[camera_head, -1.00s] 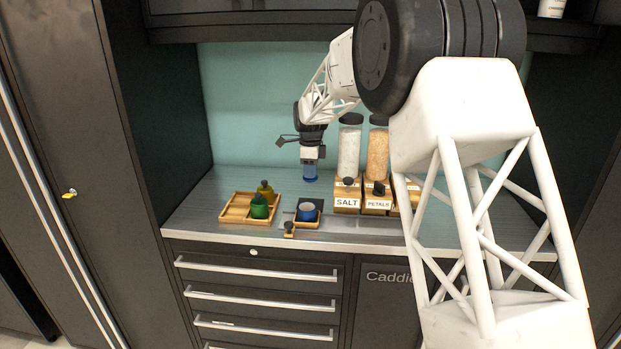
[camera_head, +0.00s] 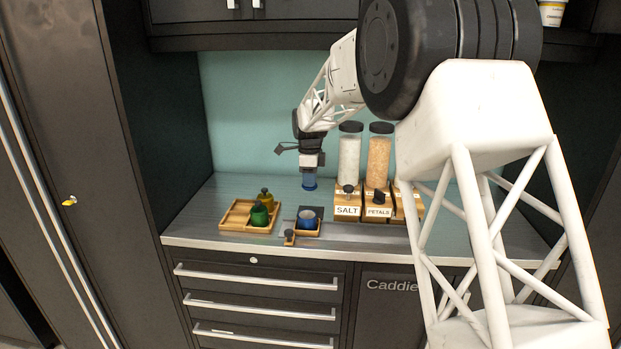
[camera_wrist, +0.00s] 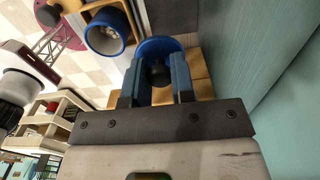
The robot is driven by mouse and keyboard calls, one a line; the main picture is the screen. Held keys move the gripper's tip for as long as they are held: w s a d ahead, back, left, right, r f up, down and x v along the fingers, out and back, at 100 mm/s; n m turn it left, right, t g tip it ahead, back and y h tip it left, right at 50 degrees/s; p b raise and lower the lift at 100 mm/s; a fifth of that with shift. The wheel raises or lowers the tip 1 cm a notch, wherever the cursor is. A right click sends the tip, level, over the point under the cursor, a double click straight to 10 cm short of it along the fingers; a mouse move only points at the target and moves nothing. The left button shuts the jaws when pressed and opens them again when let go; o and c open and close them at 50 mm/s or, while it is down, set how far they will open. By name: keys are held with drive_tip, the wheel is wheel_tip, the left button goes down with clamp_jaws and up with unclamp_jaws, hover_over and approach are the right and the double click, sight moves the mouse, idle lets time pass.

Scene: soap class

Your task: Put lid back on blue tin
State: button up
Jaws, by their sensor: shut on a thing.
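My gripper (camera_head: 311,163) is shut on the knob of the blue lid (camera_head: 309,183) and holds it above the counter. In the wrist view, the fingers (camera_wrist: 156,77) are on either side of the lid's dark knob, with the blue lid (camera_wrist: 160,45) beyond them. The blue tin (camera_head: 306,220) stands uncovered in a small wooden tray, below the lid in the head view. In the wrist view, the blue tin (camera_wrist: 107,31) shows pale contents, left of the lid and apart from it.
Left on the counter, a wooden tray (camera_head: 234,218) holds a green tin (camera_head: 260,216) and an olive tin (camera_head: 265,196). A small knobbed piece (camera_head: 290,237) is near the front edge. Tall salt (camera_head: 349,158) and petals (camera_head: 379,158) jars stand right of my gripper.

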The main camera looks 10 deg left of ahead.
drive_tip(key=s+r, duration=0.2)
drive_tip(key=s, duration=0.6)
drive_tip(key=shift+f, duration=0.15)
drive_tip(key=shift+f, duration=3)
drive_tip(key=shift+f, duration=0.2)
idle(0.9)
drive_tip(key=o, duration=1)
drive_tip(key=shift+o, duration=0.4)
